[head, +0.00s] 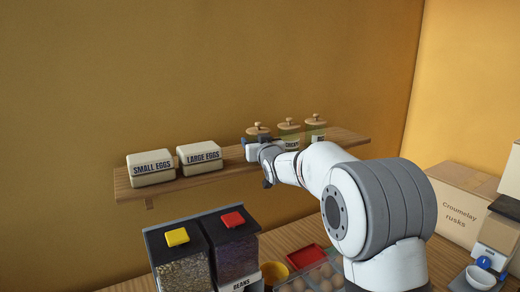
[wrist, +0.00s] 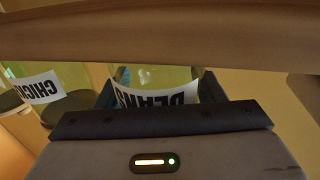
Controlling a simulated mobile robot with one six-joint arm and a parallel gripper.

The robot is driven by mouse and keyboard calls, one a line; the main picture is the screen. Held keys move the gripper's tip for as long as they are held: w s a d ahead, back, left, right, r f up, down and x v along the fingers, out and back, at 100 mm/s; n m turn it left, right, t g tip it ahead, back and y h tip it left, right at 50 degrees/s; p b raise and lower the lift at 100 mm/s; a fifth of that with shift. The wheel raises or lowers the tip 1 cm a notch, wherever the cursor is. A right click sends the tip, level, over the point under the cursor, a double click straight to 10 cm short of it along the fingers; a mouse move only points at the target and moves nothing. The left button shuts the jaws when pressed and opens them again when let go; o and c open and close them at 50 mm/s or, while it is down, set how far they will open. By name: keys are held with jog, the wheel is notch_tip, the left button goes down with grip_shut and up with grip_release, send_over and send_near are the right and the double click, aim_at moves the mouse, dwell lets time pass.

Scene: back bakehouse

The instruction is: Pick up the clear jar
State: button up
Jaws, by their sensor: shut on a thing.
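A clear, faintly green jar with a wooden knobbed lid (head: 258,130) is at the left of a row of three on the wall shelf in the head view. My gripper (head: 257,146) is at this jar and hides most of its body. In the wrist view, which shows things upside down, the jar (wrist: 155,77) is between my two dark fingers, shut on it. Its white label seems to read "BEANS" and is partly hidden. I cannot tell whether its base touches the shelf.
The wooden shelf (head: 222,163) also holds a jar labelled "CHICK..." (head: 289,130) close beside, another jar (head: 315,126), and two egg tins (head: 151,168) (head: 200,156) to the left.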

jog(key=c, duration=0.5)
jog(key=shift+c, duration=0.2)
